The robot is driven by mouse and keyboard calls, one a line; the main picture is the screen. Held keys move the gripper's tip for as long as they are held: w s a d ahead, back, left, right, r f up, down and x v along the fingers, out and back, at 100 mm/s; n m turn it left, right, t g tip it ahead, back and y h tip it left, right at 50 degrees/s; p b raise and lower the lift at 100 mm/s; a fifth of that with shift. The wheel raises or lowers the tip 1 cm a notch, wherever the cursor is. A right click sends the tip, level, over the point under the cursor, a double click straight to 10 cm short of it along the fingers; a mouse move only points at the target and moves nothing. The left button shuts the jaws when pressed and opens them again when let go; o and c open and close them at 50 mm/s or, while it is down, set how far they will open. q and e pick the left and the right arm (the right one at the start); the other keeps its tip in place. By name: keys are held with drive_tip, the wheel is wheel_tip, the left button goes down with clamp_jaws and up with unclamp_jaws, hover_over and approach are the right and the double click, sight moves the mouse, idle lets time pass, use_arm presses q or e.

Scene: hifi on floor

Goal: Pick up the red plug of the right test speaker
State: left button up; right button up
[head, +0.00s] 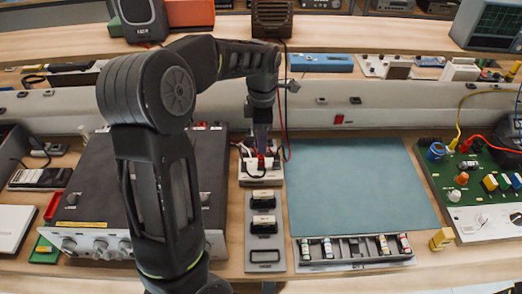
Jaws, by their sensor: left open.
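My left arm comes in from the left, reaches over the black amplifier (95,185) and bends down. Its gripper (263,152) points down, open, at a small pale block (262,181) in the middle of the bench. Small red parts, seemingly plugs (250,163), show at the block around the fingertips. The fingers partly hide them, and I cannot tell whether one lies between the fingers. A brown speaker (272,18) stands on the shelf above. My right gripper is out of view.
A grey plate (265,240) with two black-and-cream pieces lies in front of the block. A clear teal mat (365,185) is on the right, with a parts tray (352,262) in front. A green circuit board (475,165) stands at the far right. A dark speaker (143,18) stands upper left.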

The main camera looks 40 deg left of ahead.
sight(261, 156)
use_arm(q)
drive_tip(key=shift+s+d+r, duration=0.15)
drive_tip(key=shift+s, duration=0.05)
drive_tip(key=shift+f, duration=1.4)
drive_tip(key=shift+f+p, duration=0.35)
drive_tip(key=shift+p, duration=0.1)
wheel_tip(261, 156, down, 4)
drive_tip(key=shift+r+p, duration=0.2)
drive_tip(key=shift+p, duration=0.4)
drive_tip(key=shift+f, duration=0.45)
drive_tip(key=shift+c, duration=0.4)
clamp_jaws()
